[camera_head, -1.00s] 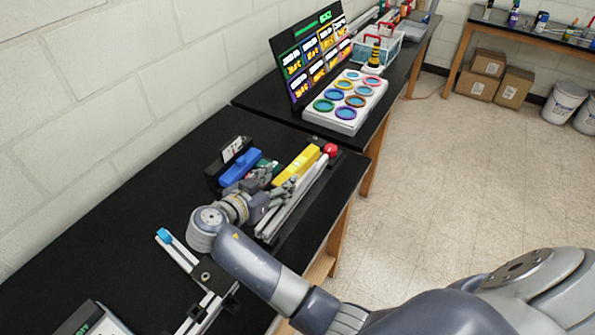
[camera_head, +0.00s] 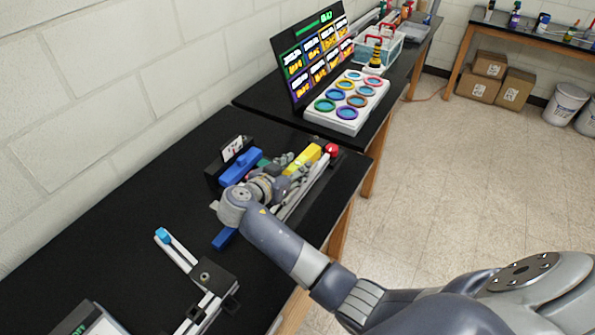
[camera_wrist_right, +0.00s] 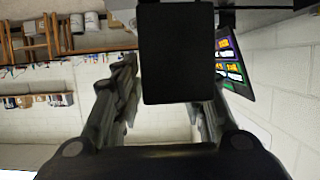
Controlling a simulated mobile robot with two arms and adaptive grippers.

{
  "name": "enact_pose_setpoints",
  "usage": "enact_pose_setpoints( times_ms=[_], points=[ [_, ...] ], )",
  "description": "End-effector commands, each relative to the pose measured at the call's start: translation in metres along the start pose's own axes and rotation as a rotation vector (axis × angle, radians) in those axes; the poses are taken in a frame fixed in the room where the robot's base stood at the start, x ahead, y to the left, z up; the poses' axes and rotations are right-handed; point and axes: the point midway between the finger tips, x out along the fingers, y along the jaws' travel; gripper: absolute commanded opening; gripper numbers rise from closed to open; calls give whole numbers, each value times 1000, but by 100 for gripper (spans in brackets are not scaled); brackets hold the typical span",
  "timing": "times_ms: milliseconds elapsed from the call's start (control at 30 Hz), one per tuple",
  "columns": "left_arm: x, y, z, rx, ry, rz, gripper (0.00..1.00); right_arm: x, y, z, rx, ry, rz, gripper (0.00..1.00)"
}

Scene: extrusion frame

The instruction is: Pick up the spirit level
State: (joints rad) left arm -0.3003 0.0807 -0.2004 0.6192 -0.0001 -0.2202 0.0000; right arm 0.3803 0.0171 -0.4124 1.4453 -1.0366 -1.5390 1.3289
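The yellow bar (camera_head: 303,158), which I take to be the spirit level, lies on the black table next to a pale metal rail with a red ball at its end. My right gripper (camera_head: 285,166) is at the near end of the yellow bar in the head view, and it hides part of the bar. In the right wrist view the two fingers (camera_wrist_right: 165,105) stand apart. A black block (camera_wrist_right: 178,55) shows in front of them; I cannot tell what it is. Contact with the yellow bar cannot be made out. My left gripper is out of view.
A blue block (camera_head: 240,167) and a black box with a label (camera_head: 233,150) stand left of the gripper. The red ball (camera_head: 332,149) is beyond it. A blue piece (camera_head: 224,238) lies under my arm. The black tabletop (camera_head: 120,215) is clear at left.

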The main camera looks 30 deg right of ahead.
Motion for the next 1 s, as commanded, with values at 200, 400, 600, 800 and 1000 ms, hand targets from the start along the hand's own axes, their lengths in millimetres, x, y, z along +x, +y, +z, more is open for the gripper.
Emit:
enact_pose_setpoints(
  times_ms=[200, 400, 600, 800, 1000],
  points=[
    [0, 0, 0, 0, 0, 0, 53, 0, 0, 0, 0, 1, 0, 0],
    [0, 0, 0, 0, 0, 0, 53, 0, 0, 0, 0, 0, 0, 0],
    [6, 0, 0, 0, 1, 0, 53, -2, 0, -5, 2, 1, -1, 0],
    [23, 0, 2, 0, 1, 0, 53, -9, -1, -25, 8, 1, -2, 0],
    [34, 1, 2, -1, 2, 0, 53, -29, 22, -26, 2, -2, -2, 0]
  ],
)
